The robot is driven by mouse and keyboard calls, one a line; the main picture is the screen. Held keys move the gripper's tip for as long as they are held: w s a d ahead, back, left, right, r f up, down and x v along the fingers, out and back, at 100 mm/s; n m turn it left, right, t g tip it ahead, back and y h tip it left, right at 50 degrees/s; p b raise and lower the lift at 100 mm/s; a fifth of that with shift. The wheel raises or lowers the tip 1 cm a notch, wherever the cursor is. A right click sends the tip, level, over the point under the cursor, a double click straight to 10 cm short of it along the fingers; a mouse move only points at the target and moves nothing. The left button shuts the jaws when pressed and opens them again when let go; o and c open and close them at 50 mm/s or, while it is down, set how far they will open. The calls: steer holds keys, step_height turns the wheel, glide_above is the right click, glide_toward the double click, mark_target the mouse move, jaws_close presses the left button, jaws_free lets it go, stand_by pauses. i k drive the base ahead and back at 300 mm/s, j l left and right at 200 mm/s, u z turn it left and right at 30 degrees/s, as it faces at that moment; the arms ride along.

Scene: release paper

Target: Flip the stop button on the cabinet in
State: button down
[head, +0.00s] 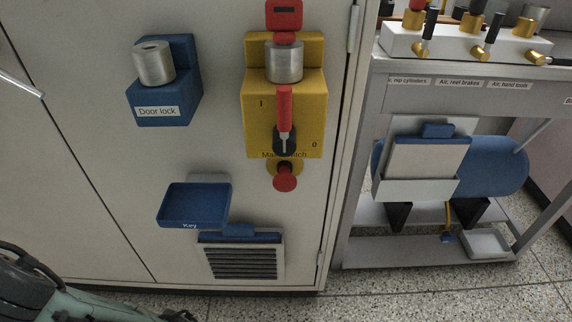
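A yellow main switch box (255,133) is mounted on the light grey cabinet door. On its front is a red handle (285,108), upright, with a black lower part between the marks I and 0. A round red knob (285,178) sits at the box's lower edge and looks like the stop button; I cannot tell its exact state. A silver cylinder (284,64) is at the top of the box, with a red tag-like piece (284,14) above it. My gripper is not visible.
A blue door lock box (180,104) is left of the yellow box. Below are a blue key tray (195,203) and a vent grille (243,262). A grey metal cart (440,95) with valves on top stands right of the cabinet. Speckled floor (400,295) is open in front.

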mark_target(284, 181)
steer(key=k+l, duration=0.3)
steer(key=l, duration=0.15)
steer(key=k+l, duration=0.25)
steer(key=l, duration=0.15)
steer(key=k+l, duration=0.3)
steer(key=l, duration=0.15)
steer(key=i+u, duration=0.05)
